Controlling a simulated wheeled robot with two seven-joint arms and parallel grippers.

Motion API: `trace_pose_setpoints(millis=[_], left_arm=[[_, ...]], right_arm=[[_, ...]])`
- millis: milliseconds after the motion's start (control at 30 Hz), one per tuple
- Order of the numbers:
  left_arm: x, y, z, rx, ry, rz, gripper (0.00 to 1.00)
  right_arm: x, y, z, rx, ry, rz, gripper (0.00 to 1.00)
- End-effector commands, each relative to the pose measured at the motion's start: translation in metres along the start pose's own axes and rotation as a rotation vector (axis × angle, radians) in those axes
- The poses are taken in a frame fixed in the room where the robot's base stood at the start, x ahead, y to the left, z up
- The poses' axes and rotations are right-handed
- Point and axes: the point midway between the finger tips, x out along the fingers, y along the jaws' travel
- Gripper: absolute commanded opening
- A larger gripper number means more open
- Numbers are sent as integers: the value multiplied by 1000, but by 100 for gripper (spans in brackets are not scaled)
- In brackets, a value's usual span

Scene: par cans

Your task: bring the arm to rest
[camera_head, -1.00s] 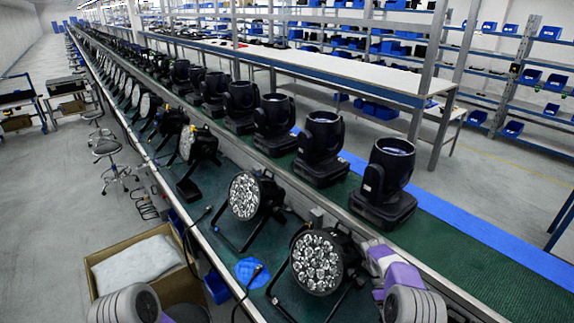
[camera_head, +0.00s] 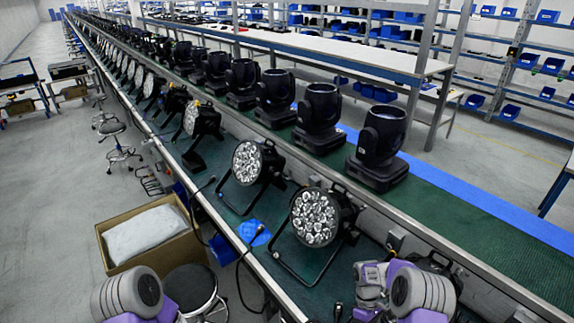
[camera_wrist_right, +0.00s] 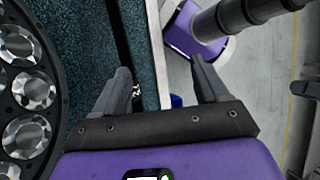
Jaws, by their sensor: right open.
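The nearest clear par can (camera_head: 316,217) stands in its black bracket on the green bench, its many-lensed face toward me. A second par can (camera_head: 247,162) stands just beyond it. In the right wrist view, part of a par can's lens face (camera_wrist_right: 28,100) fills the left edge, beside the fingers. My right gripper (camera_wrist_right: 160,88) is open, with nothing between its fingertips, over the bench edge. In the head view my right arm (camera_head: 422,290) is at the lower right and my left arm (camera_head: 130,295) at the lower left. The left gripper is out of frame.
A row of black moving-head lights (camera_head: 320,118) runs along the bench's far side. A cardboard box (camera_head: 112,277) with a white bag (camera_head: 145,234) and a round stool (camera_head: 190,287) stand left of the bench. A black cable (camera_head: 240,272) hangs over the edge near a blue cloth (camera_head: 252,232).

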Motion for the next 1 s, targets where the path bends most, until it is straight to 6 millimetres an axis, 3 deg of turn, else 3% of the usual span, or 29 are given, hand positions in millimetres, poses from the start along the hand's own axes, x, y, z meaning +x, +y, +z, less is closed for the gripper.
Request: trace_pose_setpoints(millis=[33,200,333,500,700,1000], left_arm=[[14,-5,-1,0,0,0,43],[41,-16,-2,0,1,0,43],[61,-23,-3,0,1,0,43],[86,-32,-4,0,1,0,43],[106,-40,-5,0,1,0,43],[110,-41,-5,0,1,0,43]], right_arm=[[30,-7,-15,26,50,-14,74],[102,-41,-57,177,254,-59,74],[145,-71,-79,329,396,-108,74],[188,-109,-91,558,553,-172,74],[213,-137,-86,781,672,-215,74],[217,-146,-79,874,722,-225,74]])
